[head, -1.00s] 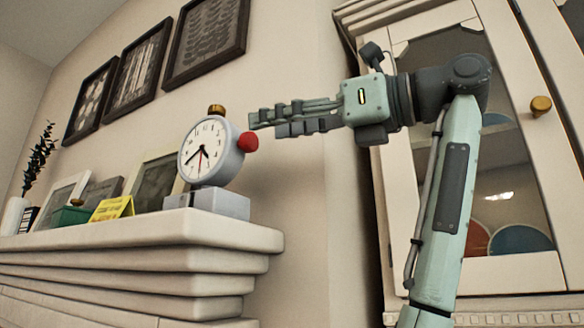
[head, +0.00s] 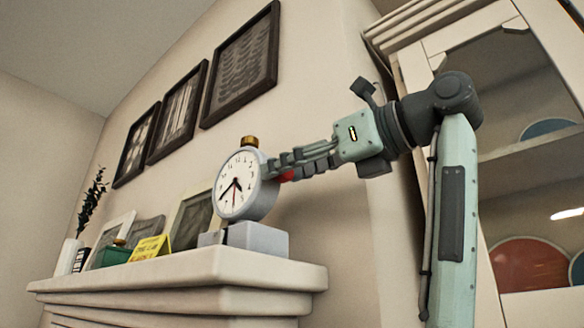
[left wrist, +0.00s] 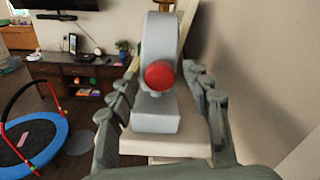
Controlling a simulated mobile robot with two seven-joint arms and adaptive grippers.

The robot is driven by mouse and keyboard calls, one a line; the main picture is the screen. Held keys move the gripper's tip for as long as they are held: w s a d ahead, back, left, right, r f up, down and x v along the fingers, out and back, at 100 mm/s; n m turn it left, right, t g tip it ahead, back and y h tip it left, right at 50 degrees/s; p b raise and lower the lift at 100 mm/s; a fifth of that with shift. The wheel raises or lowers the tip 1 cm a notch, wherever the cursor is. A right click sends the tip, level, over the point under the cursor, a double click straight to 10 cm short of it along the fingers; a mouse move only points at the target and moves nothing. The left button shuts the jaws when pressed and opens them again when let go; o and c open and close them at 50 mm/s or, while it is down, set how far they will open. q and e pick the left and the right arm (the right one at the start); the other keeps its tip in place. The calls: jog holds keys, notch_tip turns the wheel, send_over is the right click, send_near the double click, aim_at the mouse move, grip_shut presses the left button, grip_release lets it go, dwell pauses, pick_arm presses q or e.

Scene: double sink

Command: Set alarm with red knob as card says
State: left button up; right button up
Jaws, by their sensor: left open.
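A round white alarm clock (head: 240,185) with a brass top button stands on a grey block (head: 258,237) on the mantel shelf. Its thin red hand points down near the 6. A red knob (head: 287,175) on its side is partly hidden by my left gripper (head: 272,167). In the left wrist view the red knob (left wrist: 160,74) lies between the open fingers of my left gripper (left wrist: 161,68), with a gap on both sides. A yellow card (head: 150,248) stands left of the clock; its small text is not readable. My right gripper is not in view.
The mantel shelf (head: 200,272) also holds a green box (head: 112,255), leaning frames and a vase with a plant (head: 90,205). A cabinet with glass doors (head: 540,160) stands at the right. Dark picture frames hang on the wall above.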

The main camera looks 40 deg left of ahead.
pick_arm(q)
grip_shut()
dwell(0.3)
jog(key=shift+m, duration=8.9)
grip_release()
